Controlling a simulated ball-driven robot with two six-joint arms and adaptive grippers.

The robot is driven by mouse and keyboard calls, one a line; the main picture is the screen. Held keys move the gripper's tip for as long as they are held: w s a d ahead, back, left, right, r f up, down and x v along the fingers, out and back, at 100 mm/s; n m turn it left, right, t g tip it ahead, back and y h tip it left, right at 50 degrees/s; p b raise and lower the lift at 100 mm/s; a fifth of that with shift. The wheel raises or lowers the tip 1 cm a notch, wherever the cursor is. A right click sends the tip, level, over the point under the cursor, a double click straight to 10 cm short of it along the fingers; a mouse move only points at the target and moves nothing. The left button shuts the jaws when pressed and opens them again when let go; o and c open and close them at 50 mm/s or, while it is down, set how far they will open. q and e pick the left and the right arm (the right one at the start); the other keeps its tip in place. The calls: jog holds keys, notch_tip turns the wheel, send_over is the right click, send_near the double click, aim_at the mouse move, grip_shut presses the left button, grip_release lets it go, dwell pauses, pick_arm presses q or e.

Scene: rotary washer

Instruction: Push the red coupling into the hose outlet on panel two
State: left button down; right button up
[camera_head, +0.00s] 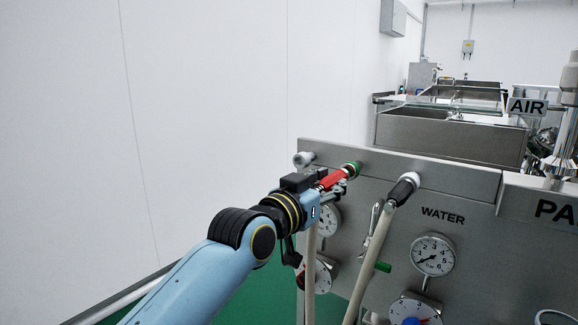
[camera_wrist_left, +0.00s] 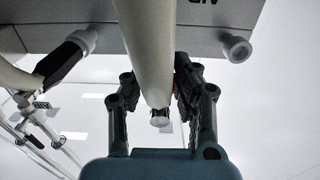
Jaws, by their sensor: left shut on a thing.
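The red coupling (camera_head: 333,179) is in my left gripper (camera_head: 328,187), which is shut on it near the top left of the steel panel (camera_head: 470,183). The coupling's far end points at a green-ringed fitting (camera_head: 353,168) at the panel's upper edge. The two look in line and very close; I cannot tell whether the coupling is seated. In the left wrist view a cream hose (camera_wrist_left: 147,45) runs between the dark fingers (camera_wrist_left: 158,95), and the coupling is mostly hidden. My right gripper is in neither view.
A second hose with a black coupling (camera_head: 404,189) is on the panel to the right, by the WATER label. A bare pale fitting (camera_head: 303,159) is to the left. The white wall side at left is clear.

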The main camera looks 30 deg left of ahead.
pick_arm(q)
jog(key=shift+w, duration=0.65)
jog(key=c, duration=1)
grip_release()
jog(key=shift+o, duration=0.2)
jog(key=s, duration=1.2)
jog(key=s+a+f+g, duration=0.2)
jog(key=s+f+g, duration=0.1)
jog(key=f, duration=1)
jog(key=s+a+f+g+y, duration=0.1)
jog(key=s+f+g, duration=0.25)
jog(key=f, duration=0.85)
jog(key=s+a+f+g, duration=0.2)
jog(key=s+f, duration=0.1)
jog(key=f, duration=1)
jog(key=s+f+g, duration=0.4)
jog(key=s+f, duration=1)
jog(key=s, duration=0.2)
jog(key=s+a+f+g, duration=0.1)
jog(key=s+f+g, duration=0.1)
jog(key=s, duration=0.7)
jog(key=s+f+g+y, duration=0.1)
jog(key=s+f, duration=0.3)
jog(key=s, duration=0.6)
jog(key=shift+s+a+f+g, duration=0.3)
jog(key=shift+a+f+g, duration=0.1)
jog(key=shift+g, duration=0.45)
